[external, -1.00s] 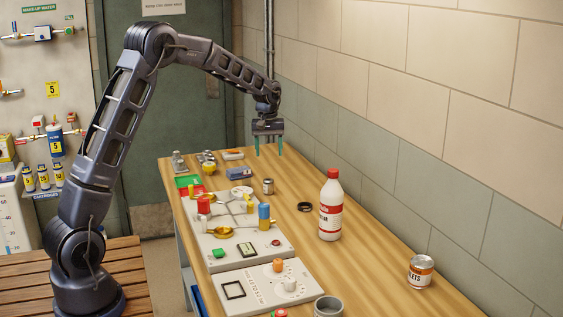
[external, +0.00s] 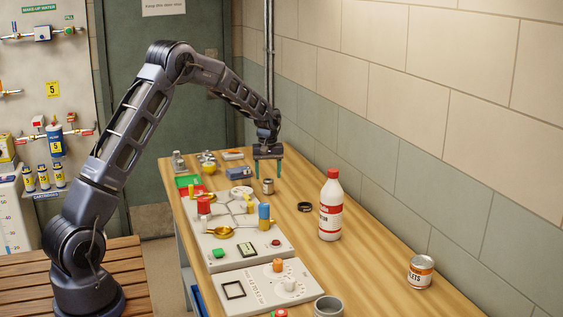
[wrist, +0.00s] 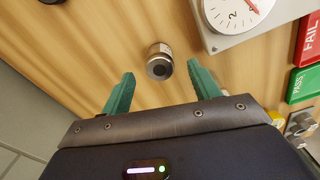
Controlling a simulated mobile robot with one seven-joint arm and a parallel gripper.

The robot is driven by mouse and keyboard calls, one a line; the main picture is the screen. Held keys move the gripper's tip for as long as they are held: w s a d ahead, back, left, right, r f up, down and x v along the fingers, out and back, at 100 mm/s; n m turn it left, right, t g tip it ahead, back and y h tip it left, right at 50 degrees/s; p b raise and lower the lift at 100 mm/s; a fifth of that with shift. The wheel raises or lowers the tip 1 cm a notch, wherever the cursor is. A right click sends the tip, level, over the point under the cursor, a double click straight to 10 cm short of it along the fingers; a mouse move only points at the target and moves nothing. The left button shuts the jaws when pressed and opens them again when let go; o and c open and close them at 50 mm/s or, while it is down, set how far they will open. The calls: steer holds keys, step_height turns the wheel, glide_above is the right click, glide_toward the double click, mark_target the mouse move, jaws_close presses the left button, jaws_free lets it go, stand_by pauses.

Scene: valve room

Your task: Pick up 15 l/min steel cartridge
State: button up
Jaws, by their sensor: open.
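The steel cartridge (external: 268,186) is a small upright metal cylinder on the wooden table, beside the grey test board. In the wrist view the cartridge (wrist: 159,62) stands with its dark-centred top facing me, just beyond the fingertips and roughly midway between them. Its marking is too small to read. My gripper (external: 269,174) points down above and close to the cartridge in the external view. The green fingers of my gripper (wrist: 160,78) are spread apart with nothing between them.
A grey board (external: 232,251) with a dial, pipes and knobs lies left of the cartridge. A black ring (external: 305,207), a white bottle with a red cap (external: 331,206) and a can (external: 420,272) stand to the right. The tiled wall (external: 400,150) borders the table.

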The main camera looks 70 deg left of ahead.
mark_target(268, 179)
step_height(268, 179, down, 5)
steer(key=shift+w+a, duration=0.1)
steer(key=shift+a, duration=0.05)
steer(key=c, duration=1.2)
